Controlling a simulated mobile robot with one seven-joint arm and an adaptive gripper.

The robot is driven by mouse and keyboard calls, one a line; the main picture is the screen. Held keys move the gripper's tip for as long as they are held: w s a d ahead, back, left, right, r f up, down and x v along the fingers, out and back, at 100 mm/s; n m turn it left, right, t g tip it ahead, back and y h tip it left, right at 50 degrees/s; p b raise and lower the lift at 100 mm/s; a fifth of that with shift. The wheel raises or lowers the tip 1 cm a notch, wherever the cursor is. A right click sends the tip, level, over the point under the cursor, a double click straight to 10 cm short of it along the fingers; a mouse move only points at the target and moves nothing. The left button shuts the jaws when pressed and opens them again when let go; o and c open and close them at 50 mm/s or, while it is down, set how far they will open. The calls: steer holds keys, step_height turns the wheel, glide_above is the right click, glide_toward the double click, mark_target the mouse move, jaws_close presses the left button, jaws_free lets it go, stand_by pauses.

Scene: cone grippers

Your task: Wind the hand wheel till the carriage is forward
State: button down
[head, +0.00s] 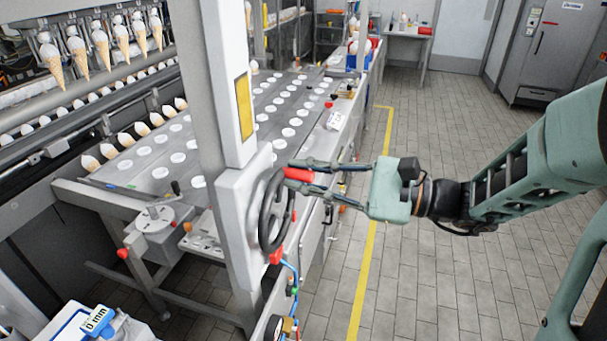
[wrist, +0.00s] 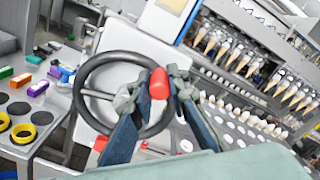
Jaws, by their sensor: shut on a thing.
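The hand wheel (head: 268,212) is a dark ring on the side of a white housing in the head view; it also shows in the wrist view (wrist: 84,88). Its red handle (head: 298,174) is at the upper right of the ring in the head view. My gripper (head: 303,176) is shut on this red handle, and the handle shows between the fingers in the wrist view (wrist: 158,84). The carriage is perhaps the row holder with cones (head: 100,40) at the upper left; I cannot tell for certain or judge its position.
A white upright post (head: 212,80) stands above the wheel. The machine's bed (head: 150,160) with several white discs lies behind it. A small crank (head: 155,215) sits at the left. Tiled floor (head: 430,280) to the right is clear.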

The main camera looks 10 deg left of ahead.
steer(key=shift+s+f+n+b, duration=0.15)
steer(key=shift+n+b, duration=0.15)
steer(key=shift+b, duration=0.35)
steer(key=shift+s+n+b, duration=0.2)
steer(key=shift+n+b, duration=0.2)
steer(key=shift+a+r, duration=0.1)
steer(key=shift+r, duration=0.1)
steer(key=shift+s, duration=0.15)
steer(key=shift+s+r+n+b, duration=0.1)
steer(key=shift+s+n+b, duration=0.85)
steer(key=shift+n+b, duration=0.95)
steer(key=shift+m+b, duration=0.3)
steer(key=shift+m, duration=0.1)
